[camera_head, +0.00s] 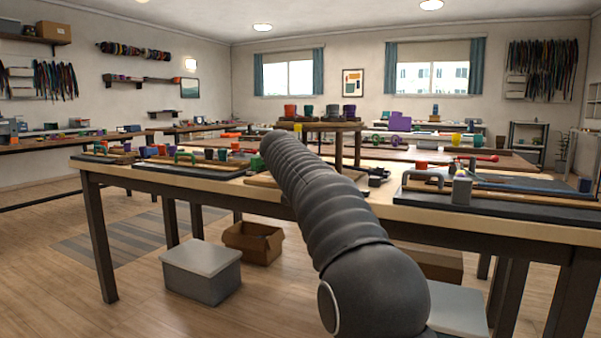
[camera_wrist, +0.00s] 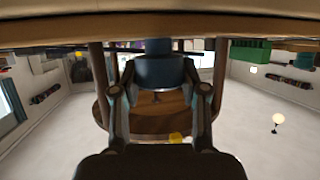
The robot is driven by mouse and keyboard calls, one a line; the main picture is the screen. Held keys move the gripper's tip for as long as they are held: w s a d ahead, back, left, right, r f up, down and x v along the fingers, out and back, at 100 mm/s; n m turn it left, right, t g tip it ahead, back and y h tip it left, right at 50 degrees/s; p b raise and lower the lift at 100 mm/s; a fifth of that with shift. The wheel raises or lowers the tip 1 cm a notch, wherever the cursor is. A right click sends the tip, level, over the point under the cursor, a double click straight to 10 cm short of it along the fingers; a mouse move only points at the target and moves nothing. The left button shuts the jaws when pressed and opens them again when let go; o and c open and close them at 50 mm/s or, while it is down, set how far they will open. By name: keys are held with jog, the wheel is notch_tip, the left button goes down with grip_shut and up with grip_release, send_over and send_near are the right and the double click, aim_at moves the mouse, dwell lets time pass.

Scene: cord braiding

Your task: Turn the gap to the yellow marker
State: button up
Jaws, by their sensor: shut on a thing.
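My gripper (camera_wrist: 160,72) shows in the wrist view, its two fingers closed on either side of a dark blue-grey piece (camera_wrist: 159,48). In the head view the gripper is hidden behind my arm. A round brown wooden disc (camera_wrist: 140,121) lies beyond the held piece in the wrist view. A small yellow marker (camera_wrist: 175,138) shows near that disc's edge. I cannot make out the gap in either view.
Long tables (camera_head: 130,171) carry boards, cups and handles on both sides of my arm. A purple block (camera_head: 400,122) stands further back. A grey lidded box (camera_head: 202,270) and an open cardboard box (camera_head: 253,240) sit on the floor. Floor at the left is mostly clear.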

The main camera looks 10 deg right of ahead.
jog(key=o, duration=1.2)
jog(key=shift+c, duration=0.2)
jog(key=v, duration=1.2)
jog(key=shift+w, duration=0.1)
